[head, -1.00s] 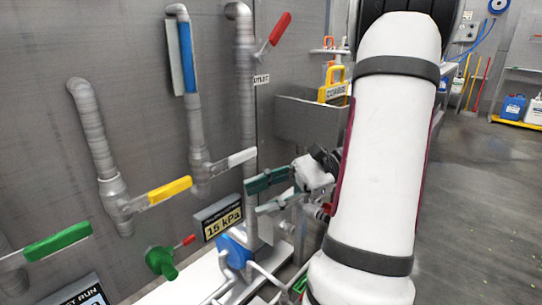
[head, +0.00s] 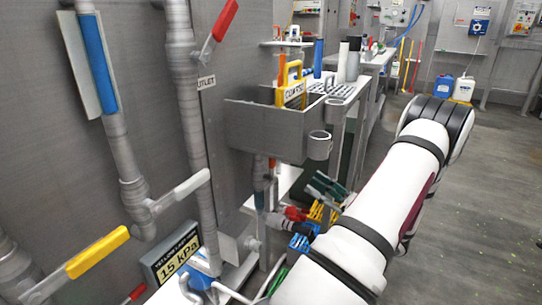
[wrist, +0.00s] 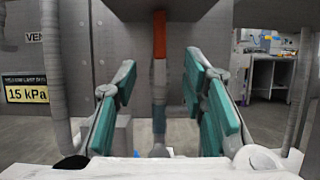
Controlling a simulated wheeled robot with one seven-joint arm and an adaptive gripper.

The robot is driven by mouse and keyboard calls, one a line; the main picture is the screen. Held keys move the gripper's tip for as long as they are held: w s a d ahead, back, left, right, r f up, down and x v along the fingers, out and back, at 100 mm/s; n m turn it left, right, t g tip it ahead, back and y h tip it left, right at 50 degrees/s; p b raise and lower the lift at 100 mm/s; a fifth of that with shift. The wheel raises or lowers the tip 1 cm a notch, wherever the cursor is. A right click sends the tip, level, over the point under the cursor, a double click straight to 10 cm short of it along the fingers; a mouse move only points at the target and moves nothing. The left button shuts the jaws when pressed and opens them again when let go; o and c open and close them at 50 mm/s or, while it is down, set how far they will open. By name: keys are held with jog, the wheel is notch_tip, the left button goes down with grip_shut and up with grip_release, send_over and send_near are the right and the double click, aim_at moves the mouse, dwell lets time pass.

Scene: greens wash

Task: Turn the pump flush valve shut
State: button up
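My gripper (head: 325,187) has green finger pads and is low beside the grey basin. In the wrist view my gripper (wrist: 160,100) is open, with its pads wide apart and nothing between them touching. An upright lever with an orange grip (wrist: 159,36) and a grey lower part stands beyond the fingers, between them in the picture. It may be the pump flush valve's handle; no label for it is readable. In the head view, a small red part (head: 272,163) shows on the pipe under the basin; I cannot tell if it is the same handle.
The grey basin (head: 262,128) overhangs close to my gripper. A yellow-handled lever (head: 97,252), a white lever (head: 182,190) and a red lever (head: 225,20) are on wall pipes at left. Open floor lies at right.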

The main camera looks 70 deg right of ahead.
aim_at(272, 162)
jog(key=b+x, duration=0.4)
jog(key=x, duration=0.9)
jog(key=shift+w, duration=0.35)
jog(key=shift+c, duration=0.5)
grip_shut()
